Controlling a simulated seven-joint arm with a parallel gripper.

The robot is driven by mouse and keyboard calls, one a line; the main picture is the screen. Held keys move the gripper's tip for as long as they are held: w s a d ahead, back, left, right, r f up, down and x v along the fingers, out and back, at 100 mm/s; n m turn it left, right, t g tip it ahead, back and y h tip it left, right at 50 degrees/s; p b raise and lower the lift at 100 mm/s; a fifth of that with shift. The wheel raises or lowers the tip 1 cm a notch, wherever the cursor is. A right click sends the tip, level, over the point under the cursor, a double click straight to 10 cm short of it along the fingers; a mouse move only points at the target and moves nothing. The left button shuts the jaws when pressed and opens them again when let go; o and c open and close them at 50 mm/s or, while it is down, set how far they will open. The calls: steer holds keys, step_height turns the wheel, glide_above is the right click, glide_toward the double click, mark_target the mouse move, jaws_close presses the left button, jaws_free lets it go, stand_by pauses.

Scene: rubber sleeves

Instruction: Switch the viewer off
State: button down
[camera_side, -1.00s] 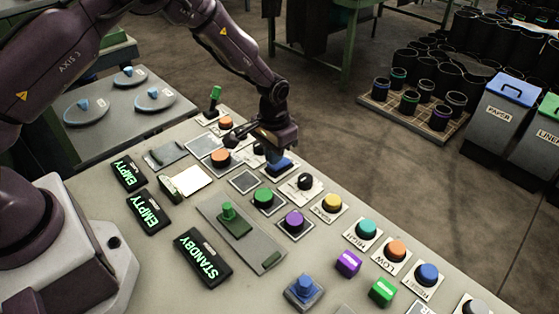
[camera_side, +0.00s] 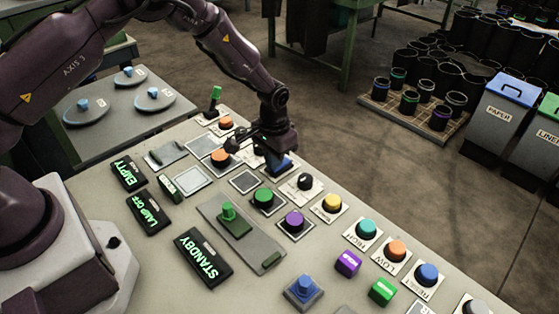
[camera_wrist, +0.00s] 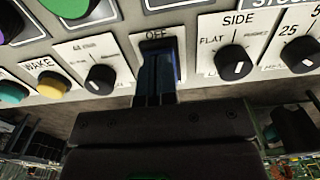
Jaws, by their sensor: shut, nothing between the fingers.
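A blue switch (camera_wrist: 160,62) sits in a white plate marked OFF at its top edge in the wrist view. In the side view the blue switch (camera_side: 284,161) shows just below my gripper (camera_side: 274,154). My gripper (camera_wrist: 155,96) is shut and empty, with its fingertips at the switch; they overlap it in the picture, and the exact contact is hidden. The middle display (camera_side: 148,213) reads LAMP OFF.
Other displays read EMPTY (camera_side: 128,173) and STANDBY (camera_side: 203,257). A black rotary knob marked SIDE (camera_wrist: 233,62) sits right of the switch, and a yellow WAKE button (camera_wrist: 52,85) to its left. An orange button (camera_side: 221,158) stands close to my gripper.

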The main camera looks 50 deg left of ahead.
steer(key=shift+r, duration=3.5)
steer(key=shift+s, duration=0.1)
steer(key=s+a+r+t, duration=0.1)
steer(key=s+r+t, duration=0.1)
steer(key=s+r, duration=1.1)
steer(key=s+a+r+t, duration=0.2)
steer(key=s+r+t, duration=0.1)
steer(key=s+r, duration=0.9)
steer(key=shift+s+a+r+t, duration=0.3)
steer(key=shift+s+r, duration=0.1)
steer(key=shift+s, duration=0.55)
